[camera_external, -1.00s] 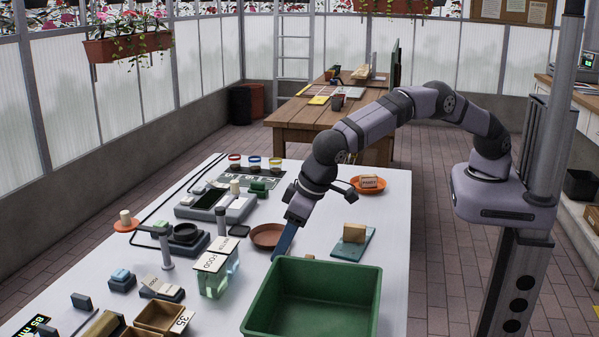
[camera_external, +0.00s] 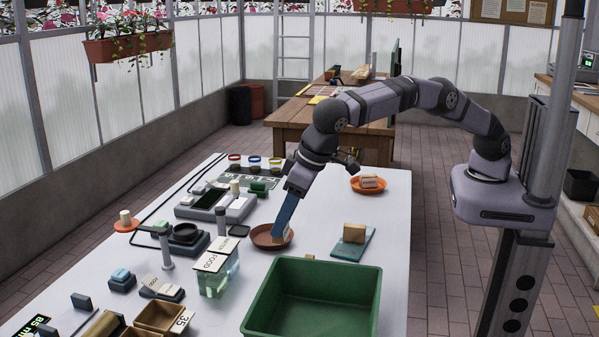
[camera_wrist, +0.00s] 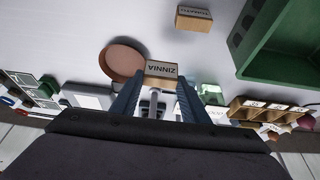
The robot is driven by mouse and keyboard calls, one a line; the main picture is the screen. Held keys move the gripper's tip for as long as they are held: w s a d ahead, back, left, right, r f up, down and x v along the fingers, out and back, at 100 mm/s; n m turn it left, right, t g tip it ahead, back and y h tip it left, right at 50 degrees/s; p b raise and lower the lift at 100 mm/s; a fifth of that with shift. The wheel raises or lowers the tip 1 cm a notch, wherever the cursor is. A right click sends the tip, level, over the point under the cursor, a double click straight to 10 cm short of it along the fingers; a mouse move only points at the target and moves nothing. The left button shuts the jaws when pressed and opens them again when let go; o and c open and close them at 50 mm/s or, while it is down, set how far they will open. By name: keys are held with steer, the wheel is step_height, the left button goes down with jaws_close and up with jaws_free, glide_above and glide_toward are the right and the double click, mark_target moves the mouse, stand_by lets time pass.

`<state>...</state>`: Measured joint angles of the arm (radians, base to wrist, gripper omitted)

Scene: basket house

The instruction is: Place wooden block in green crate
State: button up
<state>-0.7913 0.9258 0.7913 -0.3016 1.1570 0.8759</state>
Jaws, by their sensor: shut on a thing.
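A wooden block labelled ZINNIA (camera_wrist: 161,69) is between the fingertips of my gripper (camera_wrist: 155,88) in the wrist view. In the external view my gripper (camera_external: 279,232) is beside the rim of the terracotta saucer (camera_external: 262,243), and a tan part of the block (camera_external: 288,236) shows at its tips. I cannot tell whether the block touches the saucer. The green crate (camera_external: 262,300) stands in front, nearer the camera, and looks empty inside; it also shows at top right in the wrist view (camera_wrist: 275,62).
Another wooden block (camera_external: 354,232) rests on a blue-grey board (camera_external: 346,250) right of my gripper. A labelled block (camera_external: 369,181) sits on an orange saucer (camera_external: 356,188) farther back. A clear labelled container (camera_external: 218,272) stands left of the crate. Devices crowd the table's left.

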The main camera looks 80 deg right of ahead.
steer(key=shift+r, duration=1.85)
steer(key=n+g+y+p, duration=0.1)
steer(key=n+y+p, duration=0.2)
steer(key=n+p, duration=0.55)
glide_above(340, 326)
steer(key=shift+r+n, duration=0.25)
steer(key=shift+r, duration=0.1)
steer(key=shift+d, duration=0.1)
steer(key=shift+f, duration=0.1)
steer(key=shift+f+p, duration=1)
steer(key=shift+f, duration=3.9)
